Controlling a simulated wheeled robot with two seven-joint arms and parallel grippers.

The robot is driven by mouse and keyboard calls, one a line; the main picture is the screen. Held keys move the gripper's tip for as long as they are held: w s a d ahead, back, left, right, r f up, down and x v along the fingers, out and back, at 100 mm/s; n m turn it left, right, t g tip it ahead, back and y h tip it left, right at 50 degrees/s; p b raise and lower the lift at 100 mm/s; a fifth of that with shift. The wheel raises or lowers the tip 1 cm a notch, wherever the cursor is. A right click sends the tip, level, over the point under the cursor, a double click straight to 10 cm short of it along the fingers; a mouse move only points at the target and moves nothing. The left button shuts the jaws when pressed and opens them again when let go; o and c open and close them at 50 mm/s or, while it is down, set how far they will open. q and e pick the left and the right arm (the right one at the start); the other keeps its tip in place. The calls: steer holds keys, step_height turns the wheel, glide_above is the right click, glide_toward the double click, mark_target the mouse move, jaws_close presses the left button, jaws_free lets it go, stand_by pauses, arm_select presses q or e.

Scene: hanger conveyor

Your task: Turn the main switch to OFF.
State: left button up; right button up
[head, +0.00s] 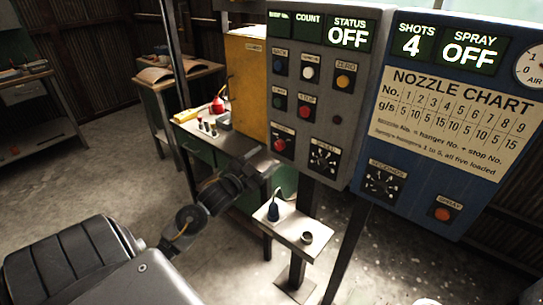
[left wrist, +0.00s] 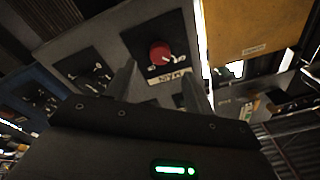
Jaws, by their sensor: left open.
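The main switch is a red rotary knob (head: 279,144) on a black plate at the lower left of the grey control panel (head: 338,90). In the left wrist view the red knob (left wrist: 160,53) and its label appear upside down, just beyond my fingertips. My left gripper (head: 266,163) is just below and left of the knob in the head view. Its fingers (left wrist: 162,88) are apart with nothing between them, and they do not appear to touch the knob. The status display (head: 348,36) reads OFF. My right gripper is out of view.
A dial (head: 323,157) sits right of the red knob, with several buttons above. The blue nozzle-chart panel (head: 455,120) stands to the right. A small shelf (head: 293,232) is below. A yellow cabinet (head: 247,85) and a green bench are behind.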

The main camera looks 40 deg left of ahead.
arm_select(q)
steer(key=shift+s+d+f+b, duration=0.15)
steer(key=shift+s+b, duration=0.25)
steer(key=shift+s, duration=1.85)
